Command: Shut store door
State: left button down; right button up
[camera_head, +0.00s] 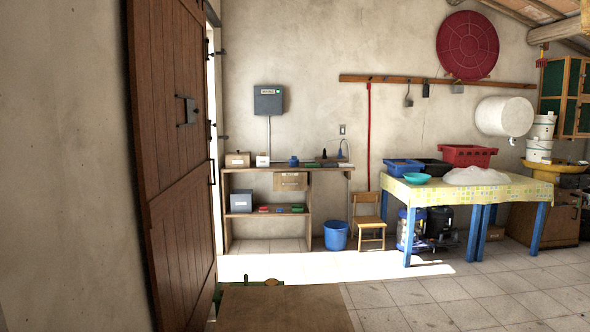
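A tall brown plank door (172,130) stands at the left of the head view, seen at a steep angle. It carries a dark latch plate (186,111) at about mid height. A bright narrow strip of doorway (212,110) shows just right of the door, so the door looks open. A dark upright handle or bar (211,172) shows by that strip. How far the door is swung is hard to tell from this angle. Neither of my grippers is in view.
A wooden shelf unit (268,169) with boxes stands along the back wall. A blue bucket (336,235), a chair (368,221) and a yellow-topped table (468,192) stand to the right. A low brown surface (285,308) lies at the bottom centre. Tiled floor at right is clear.

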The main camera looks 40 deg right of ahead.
aim_at(167, 39)
jog(key=l+z, duration=0.2)
jog(key=z, duration=0.25)
jog(key=k+l+z, duration=0.1)
jog(key=l+z, duration=0.15)
jog(key=z, duration=0.2)
jog(key=l+z, duration=0.2)
jog(key=z, duration=0.3)
jog(key=i+l+z, duration=0.1)
jog(key=z, duration=0.35)
jog(key=i+l+z, duration=0.4)
jog(key=l, duration=0.4)
jog(key=i+l+z, duration=0.35)
jog(key=i+l, duration=0.25)
jog(key=i+u, duration=0.35)
jog(key=i, duration=0.15)
jog(key=i+u, duration=0.4)
jog(key=i+l+u, duration=0.35)
jog(key=i, duration=0.15)
jog(key=i+u, duration=0.25)
jog(key=i, duration=1.5)
jog(key=i+u, duration=0.35)
jog(key=i, duration=0.15)
jog(key=i+l+u, duration=0.15)
jog(key=i+u, duration=0.15)
jog(key=i, duration=0.2)
jog(key=i+l+u, duration=0.35)
jog(key=i+j, duration=0.05)
jog(key=i, duration=0.05)
